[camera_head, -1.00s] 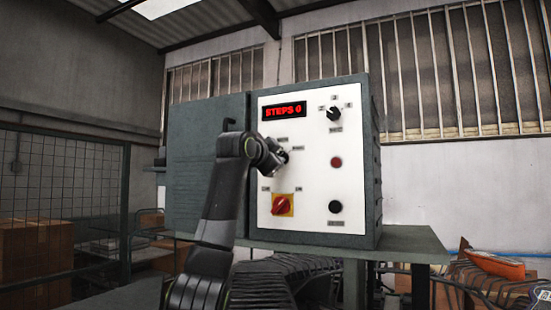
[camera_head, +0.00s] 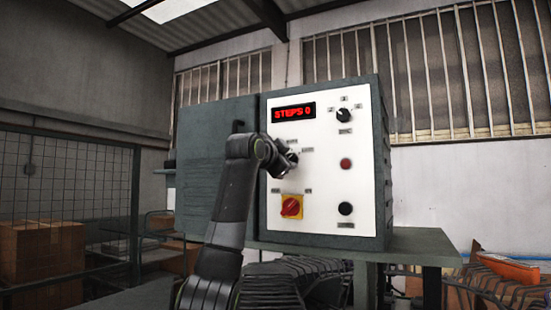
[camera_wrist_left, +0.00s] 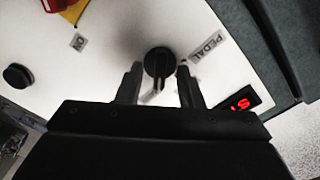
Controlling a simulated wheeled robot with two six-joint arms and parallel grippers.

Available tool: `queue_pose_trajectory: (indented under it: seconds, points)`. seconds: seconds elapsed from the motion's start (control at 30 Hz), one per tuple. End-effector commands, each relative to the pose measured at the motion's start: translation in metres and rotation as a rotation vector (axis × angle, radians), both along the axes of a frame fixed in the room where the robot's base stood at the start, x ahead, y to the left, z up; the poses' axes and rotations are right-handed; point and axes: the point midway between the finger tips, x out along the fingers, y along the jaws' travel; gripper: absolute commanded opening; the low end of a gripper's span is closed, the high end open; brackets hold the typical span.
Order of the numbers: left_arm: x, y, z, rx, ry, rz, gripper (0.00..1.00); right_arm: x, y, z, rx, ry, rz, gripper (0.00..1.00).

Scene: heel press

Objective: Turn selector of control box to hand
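The control box (camera_head: 330,235) has a white front panel with a red display reading STEPS 0. A black selector knob (camera_wrist_left: 158,62) shows in the left wrist view, with a PEDAL label beside it and another label partly hidden. My left gripper (camera_head: 289,160) is at this knob and mostly covers it in the head view. In the left wrist view the gripper (camera_wrist_left: 160,72) is open, one finger on each side of the knob, with narrow gaps. Which label the knob points to is unclear. My right gripper is not in view.
The panel also carries a second black selector (camera_head: 344,115), a red button (camera_head: 346,164), a black button (camera_head: 346,208) and a red switch on a yellow plate (camera_head: 291,207). The box stands on a grey table (camera_head: 425,247). Cardboard boxes (camera_head: 40,250) are at left.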

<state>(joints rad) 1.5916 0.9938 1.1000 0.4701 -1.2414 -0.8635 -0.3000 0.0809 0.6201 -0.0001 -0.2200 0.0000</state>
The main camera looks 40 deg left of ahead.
Motion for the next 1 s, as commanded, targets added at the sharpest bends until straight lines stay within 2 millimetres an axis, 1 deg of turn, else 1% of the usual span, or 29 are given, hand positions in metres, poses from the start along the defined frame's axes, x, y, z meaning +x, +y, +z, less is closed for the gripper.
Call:
queue_pose_trajectory:
  seconds: [0.17, 0.27, 0.5, 0.7, 0.83, 1.0]
  points:
    - [-0.02, -0.006, -0.004, 0.001, -0.004, 0.001, 0.34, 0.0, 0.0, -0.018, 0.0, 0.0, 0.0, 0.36]
    - [-0.039, -0.012, -0.005, 0.002, -0.006, 0.001, 0.34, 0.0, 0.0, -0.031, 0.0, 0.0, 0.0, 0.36]
    - [-0.091, -0.029, -0.005, 0.002, -0.007, 0.0, 0.34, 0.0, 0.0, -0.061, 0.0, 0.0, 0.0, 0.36]
    - [-0.133, -0.042, -0.004, 0.002, -0.005, -0.001, 0.34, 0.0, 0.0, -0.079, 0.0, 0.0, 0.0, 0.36]
    - [-0.151, -0.048, -0.002, 0.001, -0.004, 0.0, 0.34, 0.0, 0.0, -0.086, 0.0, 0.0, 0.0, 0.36]
    - [-0.162, -0.052, -0.001, 0.0, -0.001, 0.0, 0.34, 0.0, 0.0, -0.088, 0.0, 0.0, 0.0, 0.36]
